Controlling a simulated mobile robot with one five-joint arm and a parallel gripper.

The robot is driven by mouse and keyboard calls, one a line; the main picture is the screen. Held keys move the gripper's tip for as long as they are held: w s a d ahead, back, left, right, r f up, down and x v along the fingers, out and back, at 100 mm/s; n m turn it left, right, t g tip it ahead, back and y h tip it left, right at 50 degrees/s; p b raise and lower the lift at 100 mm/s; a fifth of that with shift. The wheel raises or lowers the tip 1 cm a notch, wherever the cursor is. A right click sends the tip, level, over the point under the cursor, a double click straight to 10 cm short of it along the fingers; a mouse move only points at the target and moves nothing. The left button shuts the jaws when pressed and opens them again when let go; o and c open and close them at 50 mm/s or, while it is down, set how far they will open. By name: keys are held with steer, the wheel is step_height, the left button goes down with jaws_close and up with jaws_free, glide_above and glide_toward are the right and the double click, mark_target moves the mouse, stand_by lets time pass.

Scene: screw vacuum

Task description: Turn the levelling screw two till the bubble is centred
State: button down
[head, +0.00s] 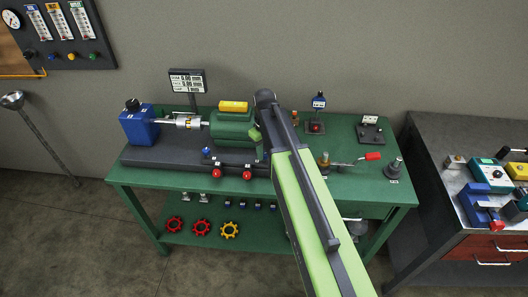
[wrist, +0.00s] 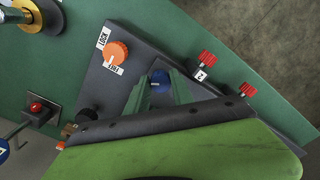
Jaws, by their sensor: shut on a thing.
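In the wrist view my gripper (wrist: 160,88) is closed around a round blue knob (wrist: 160,78) on the dark machine base (wrist: 125,85). A red-headed screw (wrist: 207,58) beside a label "2" stands along the base edge; it also shows in the head view (head: 247,175). A second red screw (wrist: 248,90) stands farther along that edge and in the head view (head: 216,173). The gripper's arm covers the base's right end in the head view. I cannot see a bubble in either view.
An orange knob (wrist: 116,53) with a LOCK label is near the jaws. A green motor (head: 232,127), a blue block (head: 140,123) and a display (head: 187,80) stand on the green bench (head: 125,181). A brass post (head: 323,160) stands to the right.

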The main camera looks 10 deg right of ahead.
steer(key=m, duration=0.4)
steer(key=shift+w+a+m, duration=0.1)
steer(key=shift+m, duration=1.8)
steer(key=c, duration=1.1)
jaws_free()
step_height(320, 180, up, 18)
steer(key=p, duration=1.7)
steer(key=shift+f, duration=0.25)
